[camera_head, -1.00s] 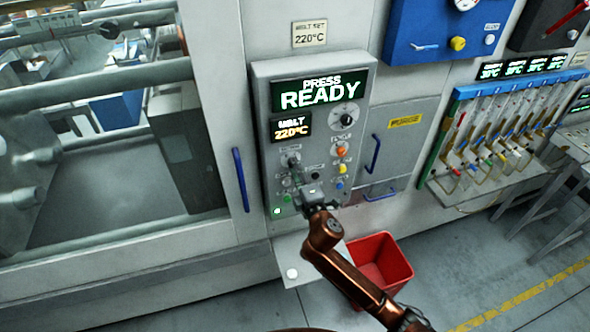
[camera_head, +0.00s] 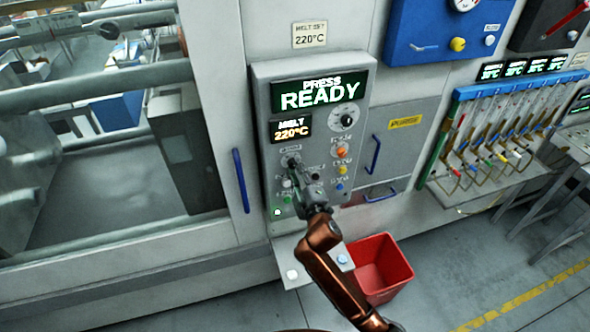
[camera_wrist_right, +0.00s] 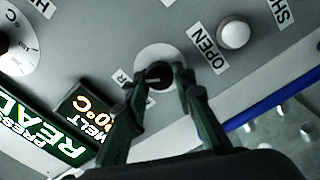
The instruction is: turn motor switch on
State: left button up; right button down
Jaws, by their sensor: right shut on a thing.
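The control panel (camera_head: 262,110) stands on the machine front in the head view, with a lit screen (camera_head: 319,92) reading PRESS READY. The motor switch is a small black knob on a pale round plate (camera_wrist_right: 150,52) in the wrist view. Its label is mostly hidden, with only an end letter R showing. My right gripper (camera_head: 292,166) reaches up to the panel's left column of controls. In the wrist view the right gripper (camera_wrist_right: 158,78) has its two fingers on either side of the knob, shut on it. My left gripper is not in view.
A white OPEN button (camera_wrist_right: 235,33) sits close beside the knob. Orange (camera_head: 341,152), yellow and blue buttons line the panel's right column. A blue door handle (camera_head: 240,180) is at left, and a red bin (camera_head: 392,270) stands on the floor below.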

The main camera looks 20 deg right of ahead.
jog(key=shift+f, duration=0.1)
jog(key=c, duration=1.6)
grip_release()
jog(key=s, duration=1.2)
jog(key=shift+d+f, duration=0.15)
jog(key=shift+d, duration=0.15)
